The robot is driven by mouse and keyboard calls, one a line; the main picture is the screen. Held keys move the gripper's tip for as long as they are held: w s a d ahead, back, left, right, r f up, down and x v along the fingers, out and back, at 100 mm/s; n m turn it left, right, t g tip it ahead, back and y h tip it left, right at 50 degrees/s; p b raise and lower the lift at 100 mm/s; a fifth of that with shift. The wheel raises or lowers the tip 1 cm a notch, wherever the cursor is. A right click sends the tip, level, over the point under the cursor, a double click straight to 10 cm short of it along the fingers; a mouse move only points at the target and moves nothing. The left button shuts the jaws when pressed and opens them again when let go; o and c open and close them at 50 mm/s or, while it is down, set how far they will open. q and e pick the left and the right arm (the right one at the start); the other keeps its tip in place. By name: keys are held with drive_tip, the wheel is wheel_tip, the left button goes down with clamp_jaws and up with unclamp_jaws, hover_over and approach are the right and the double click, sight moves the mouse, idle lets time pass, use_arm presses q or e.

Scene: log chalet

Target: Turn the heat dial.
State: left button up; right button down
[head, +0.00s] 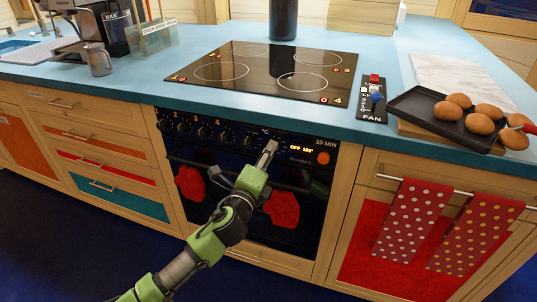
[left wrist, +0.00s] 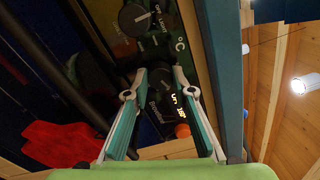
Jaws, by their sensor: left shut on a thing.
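The oven's control panel (head: 215,131) carries a row of black dials under the hob. My left gripper (head: 269,148) reaches up to the panel, under the °C mark. In the left wrist view its fingers (left wrist: 159,76) are closed around a dark dial (left wrist: 158,67) beside the °C mark, the heat dial. The dial is mostly hidden by the fingers, and its pointer cannot be read. Another dial (left wrist: 133,19), marked for light with OFF, sits beyond the fingertips. My right gripper is not in view.
Red oven mitts (head: 191,185) hang on the oven front near my left arm. An orange button (head: 323,158) sits right of the display. Dotted towels (head: 412,218) hang at right.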

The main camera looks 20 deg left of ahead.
use_arm(q)
drive_tip(key=n, duration=0.3)
drive_tip(key=shift+n, duration=1)
drive_tip(key=shift+n+p, duration=0.45)
drive_tip(key=shift+n, duration=0.45)
drive_tip(key=n+p, duration=0.1)
drive_tip(key=n, duration=0.3)
drive_tip(key=shift+y, duration=0.3)
drive_tip(key=shift+f+n+p, duration=0.1)
drive_tip(key=shift+n+p, duration=0.45)
drive_tip(key=shift+n, duration=0.45)
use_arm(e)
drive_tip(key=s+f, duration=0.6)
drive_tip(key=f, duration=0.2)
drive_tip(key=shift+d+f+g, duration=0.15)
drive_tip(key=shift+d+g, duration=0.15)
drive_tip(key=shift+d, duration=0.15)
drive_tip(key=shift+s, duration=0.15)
